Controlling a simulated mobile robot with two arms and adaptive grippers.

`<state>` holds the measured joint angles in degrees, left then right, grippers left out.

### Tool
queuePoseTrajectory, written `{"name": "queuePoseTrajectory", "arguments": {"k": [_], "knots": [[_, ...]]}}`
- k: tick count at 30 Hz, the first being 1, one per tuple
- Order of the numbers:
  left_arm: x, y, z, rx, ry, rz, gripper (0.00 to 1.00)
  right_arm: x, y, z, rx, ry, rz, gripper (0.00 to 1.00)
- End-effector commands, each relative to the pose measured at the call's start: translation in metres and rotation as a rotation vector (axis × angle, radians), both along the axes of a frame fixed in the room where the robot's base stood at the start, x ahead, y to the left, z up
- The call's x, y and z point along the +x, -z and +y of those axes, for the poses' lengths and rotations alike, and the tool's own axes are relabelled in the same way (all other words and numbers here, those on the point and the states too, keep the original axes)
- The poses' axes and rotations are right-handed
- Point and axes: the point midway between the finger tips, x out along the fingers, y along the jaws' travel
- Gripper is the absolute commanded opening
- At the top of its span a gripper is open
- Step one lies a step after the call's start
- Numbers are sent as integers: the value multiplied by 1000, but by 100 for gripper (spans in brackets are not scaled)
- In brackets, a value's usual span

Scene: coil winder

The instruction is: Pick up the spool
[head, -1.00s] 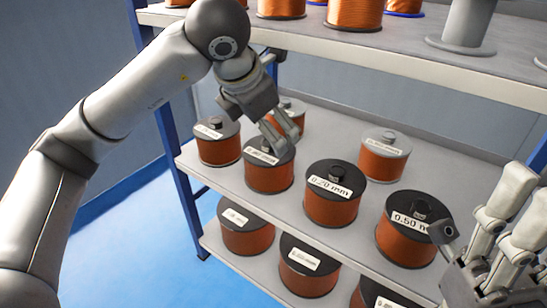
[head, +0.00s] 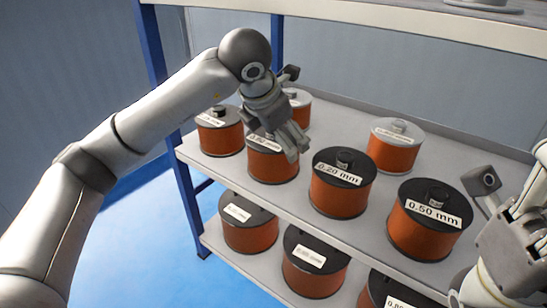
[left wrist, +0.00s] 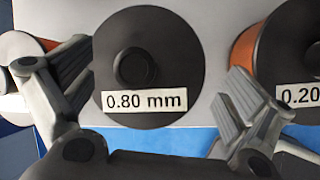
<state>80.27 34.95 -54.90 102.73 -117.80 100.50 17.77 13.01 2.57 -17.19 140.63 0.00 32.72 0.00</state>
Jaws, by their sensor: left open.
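A copper-wound spool with a dark top flange (head: 272,168) stands upright on the middle shelf. The left wrist view shows its flange from above, with a round hub and a "0.80 mm" label (left wrist: 145,100). My left gripper (head: 287,140) is over this spool and hides part of its top. In the left wrist view the two fingers (left wrist: 150,95) are spread on either side of the flange, with nothing held. My right gripper (head: 505,205) is at the right edge, beside the 0.50 mm spool (head: 422,235); its fingers look spread and empty.
The 0.20 mm spool (head: 340,195) stands just right, and a grey-topped spool (head: 220,135) just left. Other spools stand behind (head: 393,150) and on the lower shelf (head: 247,235). The upper shelf (head: 370,22) overhangs at the back. Gaps between neighbouring spools are narrow.

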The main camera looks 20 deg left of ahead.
Motion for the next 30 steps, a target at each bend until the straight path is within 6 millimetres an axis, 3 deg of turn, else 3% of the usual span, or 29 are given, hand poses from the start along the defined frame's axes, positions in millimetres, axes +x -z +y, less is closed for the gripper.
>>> {"name": "queuePoseTrajectory", "arguments": {"k": [7,30], "knots": [[1,0,0,1,0,-1,100,0,-1,0,-1,0,-1,40],[1,0,1,2,-4,-1,2,0,-1,0,0,0,-1,40]]}}
